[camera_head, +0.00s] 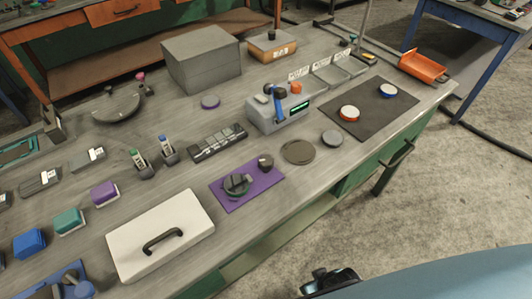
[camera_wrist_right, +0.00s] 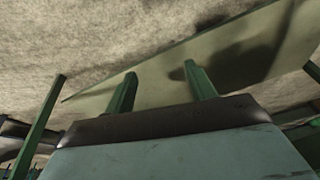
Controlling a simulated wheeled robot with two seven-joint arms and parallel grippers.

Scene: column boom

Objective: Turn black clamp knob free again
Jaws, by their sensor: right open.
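A dark round knob (camera_head: 266,162) stands at the upper right of a purple mat (camera_head: 246,195) on the bench, beside a dark green-grey clamp-like part (camera_head: 236,185). I cannot tell for sure that this is the clamp knob. A thin upright column (camera_head: 366,22) rises at the far right of the bench, with small dark parts near its foot. My right gripper (camera_head: 326,281) is low at the bottom edge of the head view, in front of the bench and away from these parts. My left gripper is out of view.
A white case (camera_head: 190,215) with a black handle lies at the bench front. A grey device (camera_head: 278,115) with a blue lever and a dark mat (camera_head: 372,112) with round pieces stand farther right. An orange scoop (camera_head: 424,66) is at the far right end. Floor is open at right.

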